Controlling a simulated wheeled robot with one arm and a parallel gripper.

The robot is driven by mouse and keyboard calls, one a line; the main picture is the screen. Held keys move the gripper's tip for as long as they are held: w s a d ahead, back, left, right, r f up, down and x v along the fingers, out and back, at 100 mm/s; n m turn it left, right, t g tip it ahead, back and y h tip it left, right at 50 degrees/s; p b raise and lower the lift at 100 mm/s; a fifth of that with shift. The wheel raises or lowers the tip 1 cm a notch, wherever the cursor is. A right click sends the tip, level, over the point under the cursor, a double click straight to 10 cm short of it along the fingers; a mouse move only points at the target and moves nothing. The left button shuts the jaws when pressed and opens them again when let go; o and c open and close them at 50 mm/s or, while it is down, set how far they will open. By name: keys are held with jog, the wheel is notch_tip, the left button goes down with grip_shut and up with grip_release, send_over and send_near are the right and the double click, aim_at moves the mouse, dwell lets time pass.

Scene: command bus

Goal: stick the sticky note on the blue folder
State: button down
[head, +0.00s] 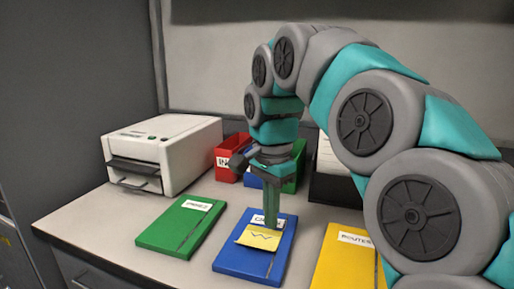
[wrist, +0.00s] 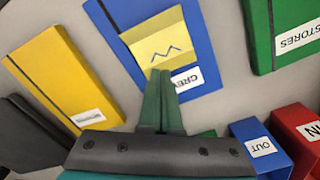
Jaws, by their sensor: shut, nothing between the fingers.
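The yellow sticky note (head: 256,239), with a zigzag line drawn on it, lies on the blue folder (head: 232,261) on the counter. In the wrist view the note (wrist: 160,42) lies flat-looking on the blue folder (wrist: 199,62), beside its white label, which my fingers partly cover. My gripper (head: 270,226) points down over the folder, its fingertips at the note's edge. In the wrist view my gripper (wrist: 160,72) has its green fingers together with nothing between them. I cannot tell whether the tips touch the note.
A green folder (head: 172,230) lies left of the blue one and a yellow folder (head: 336,262) lies right. A white printer (head: 180,150) stands at the back left. Red (head: 226,172), blue and green bins stand behind my gripper. A dark tray (head: 332,186) is at the back right.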

aim_at(270, 232)
jog(key=shift+f+b, duration=0.5)
jog(key=shift+f, duration=0.35)
dwell(0.9)
jog(key=shift+r, duration=0.15)
dwell(0.4)
jog(key=shift+r+p, duration=1.3)
jog(key=shift+r, duration=1.1)
